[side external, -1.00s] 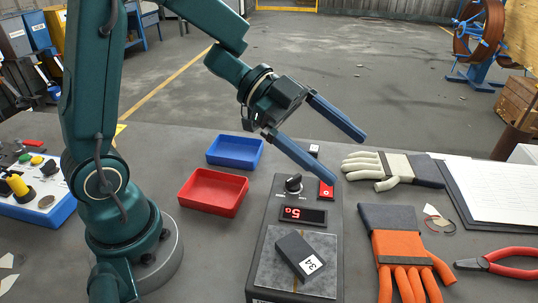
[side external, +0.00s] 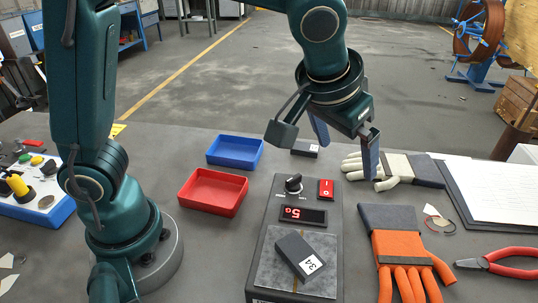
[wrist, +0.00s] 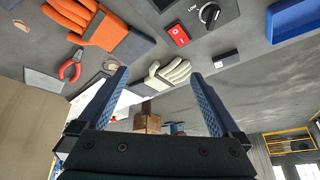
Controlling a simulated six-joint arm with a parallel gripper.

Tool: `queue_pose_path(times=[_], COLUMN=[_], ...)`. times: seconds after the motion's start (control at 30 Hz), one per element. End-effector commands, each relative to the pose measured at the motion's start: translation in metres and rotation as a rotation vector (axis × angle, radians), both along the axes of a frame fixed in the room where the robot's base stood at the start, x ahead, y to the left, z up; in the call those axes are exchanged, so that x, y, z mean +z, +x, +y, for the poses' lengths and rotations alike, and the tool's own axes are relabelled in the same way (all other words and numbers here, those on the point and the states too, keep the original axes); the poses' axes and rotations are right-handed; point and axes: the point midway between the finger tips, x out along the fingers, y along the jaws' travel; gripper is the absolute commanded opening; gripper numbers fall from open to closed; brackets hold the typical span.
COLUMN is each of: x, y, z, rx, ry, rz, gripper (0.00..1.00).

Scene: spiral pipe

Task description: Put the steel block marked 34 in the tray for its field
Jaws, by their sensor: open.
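The dark steel block marked 34 (side external: 300,256) lies at an angle on the grey plate of a box-shaped device (side external: 264,262), its white label at the right end. A blue tray (side external: 235,163) and a red tray (side external: 187,203) stand left of the device; both look empty. My gripper (side external: 347,158) is open and empty, beyond the device and well away from the block. In the wrist view my open fingers (wrist: 158,74) point toward the pale glove, and the block marked 34 is out of sight.
A second dark block (side external: 304,149) with a small white label lies beyond the device, near the gripper. A pale glove (side external: 365,168), an orange glove (side external: 397,240), a clipboard (side external: 492,190) and red pliers (side external: 500,260) lie to the right. The device has a knob, red switch and lit display.

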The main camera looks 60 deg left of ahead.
Motion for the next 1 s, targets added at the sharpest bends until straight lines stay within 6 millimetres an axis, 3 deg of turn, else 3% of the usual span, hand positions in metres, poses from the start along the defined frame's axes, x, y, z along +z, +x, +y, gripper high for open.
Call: queue_pose_path(times=[0.2,0.43,0.7,1.0], x=[-0.001,0.006,-0.034,-0.062], y=[-0.067,-0.119,-0.117,-0.116], z=[-0.029,-0.046,-0.044,-0.044], rx=[0.000,-0.032,-0.025,-0.024], ry=[-0.043,-0.060,-0.057,-0.056], rz=[0.270,0.473,0.466,0.465], gripper=[1.00,1.00,1.00,1.00])
